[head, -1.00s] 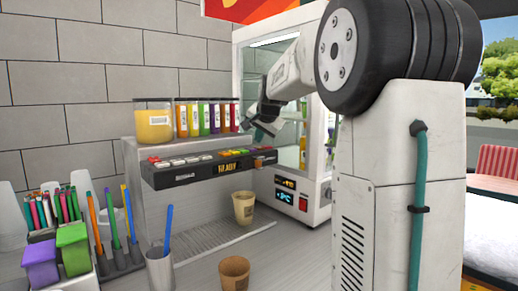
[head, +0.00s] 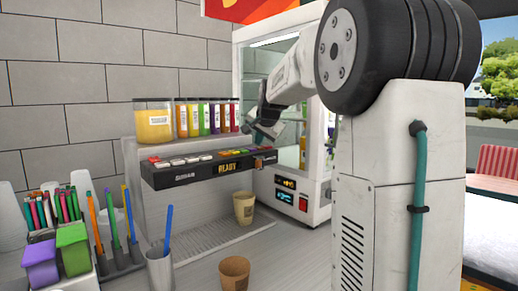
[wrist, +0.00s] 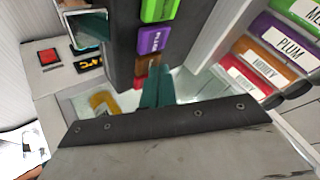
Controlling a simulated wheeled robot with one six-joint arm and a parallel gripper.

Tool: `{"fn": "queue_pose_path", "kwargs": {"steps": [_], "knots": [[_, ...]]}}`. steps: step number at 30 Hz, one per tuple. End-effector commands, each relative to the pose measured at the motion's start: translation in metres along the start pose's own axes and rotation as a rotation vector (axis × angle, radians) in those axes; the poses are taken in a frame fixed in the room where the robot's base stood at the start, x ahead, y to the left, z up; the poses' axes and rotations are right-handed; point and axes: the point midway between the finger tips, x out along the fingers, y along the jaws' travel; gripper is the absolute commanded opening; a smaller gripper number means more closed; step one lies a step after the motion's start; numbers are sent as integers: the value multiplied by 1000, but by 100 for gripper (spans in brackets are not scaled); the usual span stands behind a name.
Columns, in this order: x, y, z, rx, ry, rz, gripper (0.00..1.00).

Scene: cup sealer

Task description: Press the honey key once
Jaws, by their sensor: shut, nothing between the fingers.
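The key panel (head: 200,173) runs along the front of the grey dispenser in the head view, with a lit READY sign. The wrist view shows a green key (wrist: 158,10), a purple key (wrist: 152,40) and an orange-brown key (wrist: 141,66) in a row. The orange-brown key fits honey by its place and colour, but its label is not readable and the fingertips partly cover it. My gripper (wrist: 157,82) is shut and empty, its teal fingers close to that key; contact cannot be told. In the head view my gripper (head: 264,131) is above the panel's right end.
Syrup bottles with PLUM (wrist: 282,38) and other labels stand behind the panel. A brown cup (head: 244,208) stands below it and another cup (head: 234,273) nearer. A sealer cabinet (head: 305,190) with a red button is close on the right. Pens and a straw cup (head: 160,270) are left.

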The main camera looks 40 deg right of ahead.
Motion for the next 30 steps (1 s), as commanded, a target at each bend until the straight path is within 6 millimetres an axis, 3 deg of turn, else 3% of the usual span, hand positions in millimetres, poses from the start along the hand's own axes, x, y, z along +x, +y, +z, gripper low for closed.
{"fn": "queue_pose_path", "kwargs": {"steps": [21, 30], "knots": [[4, 3, 3, 0, -1, 1, 0], [-4, -3, -3, 0, 0, 0, 0]]}}
